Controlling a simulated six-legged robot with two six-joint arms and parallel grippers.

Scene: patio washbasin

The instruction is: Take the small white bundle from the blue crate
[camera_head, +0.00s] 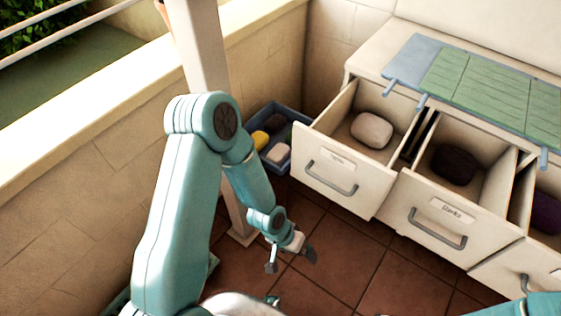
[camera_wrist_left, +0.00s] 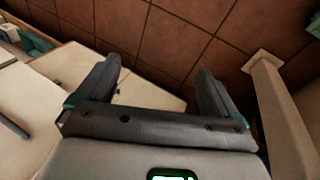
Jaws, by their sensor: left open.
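The small white bundle (camera_head: 279,153) lies in the near part of the blue crate (camera_head: 296,112), which stands on the floor in the corner between the wall and the drawers. A yellow bundle (camera_head: 260,140) and a dark bundle (camera_head: 275,122) lie in the crate too. My left gripper (camera_head: 291,263) is open and empty, low over the tiles, nearer than the crate and apart from it. Its spread fingers show in the left wrist view (camera_wrist_left: 155,88) with nothing between them; I cannot make out the crate there. My right gripper is out of view.
An open drawer (camera_head: 334,180) with a pale bundle (camera_head: 371,130) stands right of the crate. Another open drawer (camera_head: 450,222) holds a dark brown bundle (camera_head: 454,164). A pale post (camera_head: 203,45) rises left of the crate. Tiles before the drawers are clear.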

